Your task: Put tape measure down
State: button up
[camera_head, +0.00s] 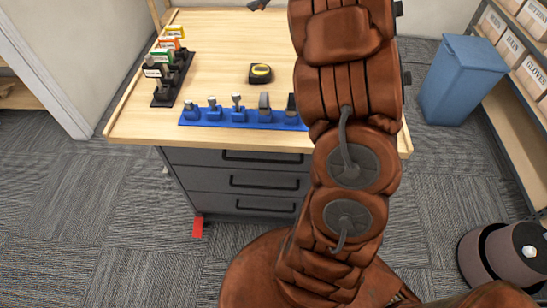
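The black and yellow tape measure (260,73) rests on the light wooden top of the workbench (215,50), right of the black rack and behind the blue rail. Nothing is touching it. My arm rises across the right half of the bench and leaves the picture at the top. A small dark part at the top edge looks like the tip of my gripper (258,5), behind the tape measure and apart from it. The rest of the gripper is cut off, so its opening does not show.
A blue rail (222,118) with several metal pieces lies along the bench front. A black rack (165,90) with labelled colored items stands at the left. A blue bin (460,85) and shelves of boxes (513,50) are at the right. The bench behind the tape measure is clear.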

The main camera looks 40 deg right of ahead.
notch_tip(320, 180, up, 10)
jog(key=w+m+t+h, duration=0.2)
jog(key=m+t+h, duration=0.1)
jog(key=h, duration=0.2)
jog(key=s+d+r+m+g+h, duration=0.1)
jog(key=s+m+g+h, duration=0.1)
jog(key=s+m+h, duration=0.5)
jog(key=s+a+f+g+y, duration=0.2)
jog(key=s+a+f+g, duration=0.1)
jog(key=s+a+f, duration=0.5)
jog(key=s+a+f+m+g+y, duration=0.15)
jog(key=s+a+f+g, duration=0.35)
jog(key=s, duration=0.5)
jog(key=s+a+f+g+y, duration=0.2)
jog(key=s+a+f+y, duration=0.1)
jog(key=s+a+f, duration=0.45)
jog(key=s+a+f+n+g+y, duration=0.1)
jog(key=s+a+f+g, duration=0.1)
jog(key=s+a, duration=0.3)
jog(key=s+a+f+n+g+y, duration=0.1)
jog(key=s+a+f+g+y, duration=0.1)
jog(key=s+a, duration=0.3)
jog(key=s, duration=0.4)
jog(key=shift+s, duration=0.4)
jog(key=shift+d, duration=0.1)
jog(key=shift+c, duration=0.4)
